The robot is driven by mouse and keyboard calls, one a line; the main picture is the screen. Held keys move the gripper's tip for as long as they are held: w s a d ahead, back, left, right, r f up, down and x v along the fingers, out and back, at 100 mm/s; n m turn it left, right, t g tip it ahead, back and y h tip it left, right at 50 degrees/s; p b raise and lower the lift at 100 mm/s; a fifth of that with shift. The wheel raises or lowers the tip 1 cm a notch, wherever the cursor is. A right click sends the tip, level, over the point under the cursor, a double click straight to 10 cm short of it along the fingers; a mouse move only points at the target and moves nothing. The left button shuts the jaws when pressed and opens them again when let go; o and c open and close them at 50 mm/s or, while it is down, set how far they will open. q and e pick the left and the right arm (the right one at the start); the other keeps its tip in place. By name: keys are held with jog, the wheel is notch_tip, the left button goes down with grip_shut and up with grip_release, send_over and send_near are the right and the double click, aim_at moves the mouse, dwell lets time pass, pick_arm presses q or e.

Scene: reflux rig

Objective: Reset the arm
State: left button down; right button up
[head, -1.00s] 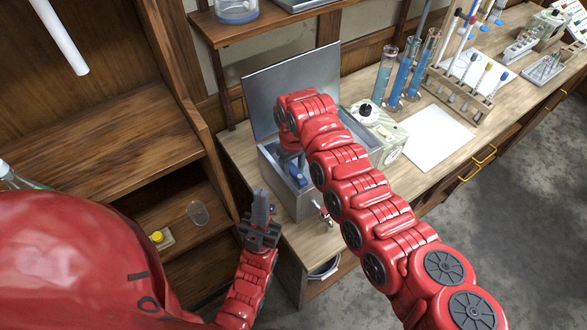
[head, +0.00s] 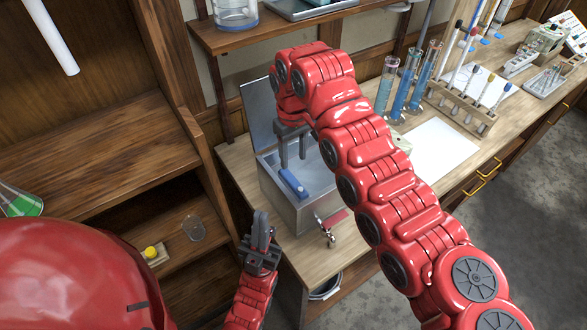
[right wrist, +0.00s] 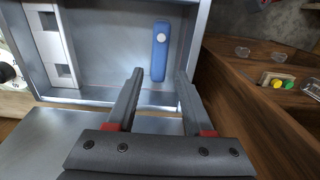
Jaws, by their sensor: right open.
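My right gripper (head: 293,165) hangs over an open metal box (head: 305,215) on the bench, fingers pointing down into it. It is open and empty; the right wrist view shows a clear gap between its fingers (right wrist: 158,75). A blue piece (head: 293,184) with a pale round spot lies in the box. It also shows in the right wrist view (right wrist: 160,50), just beyond the fingertips and apart from them. My left gripper (head: 262,218) is low, left of the box in front of the bench edge, fingers up and together, with nothing seen in it.
The box's lid (head: 258,112) stands open behind it; a tap (head: 328,232) projects from its front. Right of my right arm are a white sheet (head: 440,148), blue-filled cylinders (head: 402,88) and a rack (head: 465,108). A shelf (head: 275,30) overhangs behind. Left shelves hold a flask (head: 20,202).

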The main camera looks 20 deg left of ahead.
jog(key=shift+r, duration=0.55)
